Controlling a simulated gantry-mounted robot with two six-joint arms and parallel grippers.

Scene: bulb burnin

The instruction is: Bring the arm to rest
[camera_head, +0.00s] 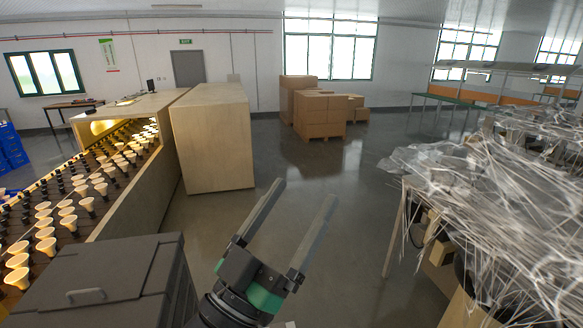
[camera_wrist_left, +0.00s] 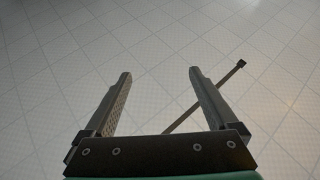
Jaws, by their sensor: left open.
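My left gripper (camera_head: 307,207) is raised over the open floor in the head view, with its two long grey fingers spread apart. Nothing is between the fingers. The left wrist view also shows the left gripper (camera_wrist_left: 158,78) open and empty, with pale tiled surface beyond it. My right gripper does not show in either view.
A lit rack of bulbs (camera_head: 85,190) runs along the left, beside a dark lidded box (camera_head: 95,270). A wooden cabinet (camera_head: 212,140) stands behind. Wrapped goods (camera_head: 500,190) fill the right side. Cardboard boxes (camera_head: 320,115) stand farther back. The middle floor (camera_head: 300,165) is clear.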

